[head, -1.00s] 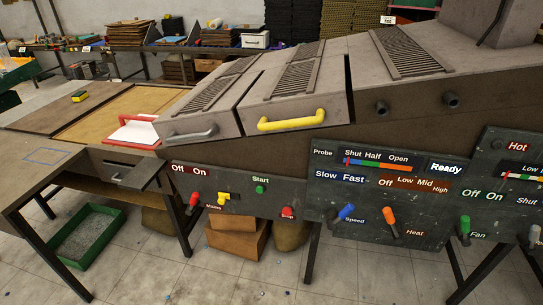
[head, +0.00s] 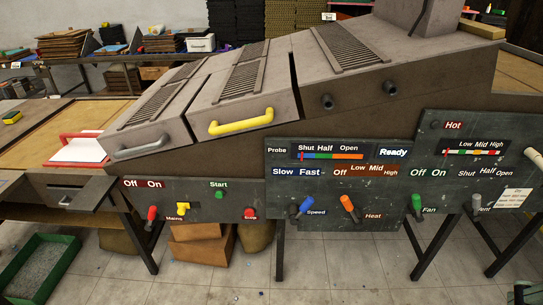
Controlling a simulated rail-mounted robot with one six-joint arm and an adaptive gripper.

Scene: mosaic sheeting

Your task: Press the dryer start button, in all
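The green start button (head: 219,195) sits under the "Start" label on the dark left panel (head: 200,212) of the dryer (head: 340,100). A red button (head: 250,213) is to its lower right. A yellow mains switch (head: 183,207) and a red-handled lever (head: 152,213) are to its left, below the "Off On" label. On the panel further right are the blue speed lever (head: 306,206), orange heat lever (head: 348,204), green fan lever (head: 416,203) and grey vent lever (head: 477,202). My gripper is not in view, and nothing covers the start button.
A yellow handle (head: 240,122) and a grey handle (head: 142,149) stick out from the dryer's hoods. A table with a red-handled white item (head: 80,150) stands at left. A green tray (head: 40,265) and brown boxes (head: 200,245) are on the floor. The floor before the panels is largely clear.

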